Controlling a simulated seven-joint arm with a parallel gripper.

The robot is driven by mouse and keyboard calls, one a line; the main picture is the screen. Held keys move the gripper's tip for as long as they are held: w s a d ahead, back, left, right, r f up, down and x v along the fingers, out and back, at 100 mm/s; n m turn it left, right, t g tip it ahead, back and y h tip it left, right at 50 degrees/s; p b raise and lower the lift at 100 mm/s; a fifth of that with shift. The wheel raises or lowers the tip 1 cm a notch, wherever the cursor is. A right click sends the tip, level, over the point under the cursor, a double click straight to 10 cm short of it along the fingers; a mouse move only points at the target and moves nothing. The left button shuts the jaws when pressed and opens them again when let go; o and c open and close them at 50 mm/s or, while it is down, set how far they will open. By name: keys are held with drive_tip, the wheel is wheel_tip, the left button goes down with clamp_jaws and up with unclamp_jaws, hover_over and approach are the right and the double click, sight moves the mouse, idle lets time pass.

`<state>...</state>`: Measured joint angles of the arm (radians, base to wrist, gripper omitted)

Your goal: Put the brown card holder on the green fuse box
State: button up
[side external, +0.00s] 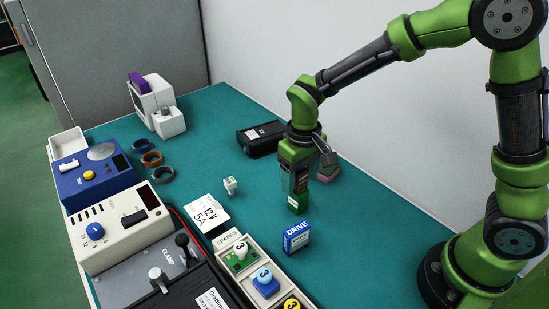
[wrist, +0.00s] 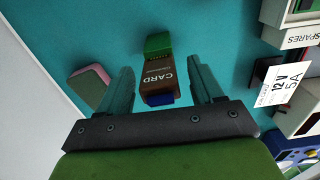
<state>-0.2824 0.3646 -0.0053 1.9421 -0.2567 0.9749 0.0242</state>
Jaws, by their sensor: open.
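The brown card holder (wrist: 160,72), marked CARD, sits between my fingers in the wrist view, with a dark blue end nearest my palm. It also shows as a small brown patch at my fingers in the side view (side external: 302,184). The green fuse box (side external: 298,205) stands on the teal table just below it; its green (wrist: 157,43) shows beyond the brown part in the wrist view. The two adjoin in both views, but exact contact is unclear. My gripper (wrist: 163,82) is open, with a finger on either side of the holder and gaps visible.
A blue DRIVE box (side external: 296,238) stands close in front. A SPARES tray (side external: 232,240) and a 12 V 5A card (side external: 207,214) lie to the left. Table to the right is clear.

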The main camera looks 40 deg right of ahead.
sight(301, 170)
wheel_tip(301, 170, up, 12)
drive_tip(key=shift+f, duration=0.25)
drive_tip(key=s+d+r+m+t+y, duration=0.1)
drive_tip(key=s+d+r+m+t, duration=0.1)
drive_tip(key=s, duration=0.4)
drive_tip(key=s+d+r+m+t+y, duration=0.1)
drive_tip(key=s+d+r+m+t, duration=0.1)
drive_tip(key=s+d+t, duration=0.3)
drive_tip(key=shift+s+d+r, duration=0.15)
drive_tip(key=shift+s+r, duration=0.4)
drive_tip(key=shift+s, duration=0.65)
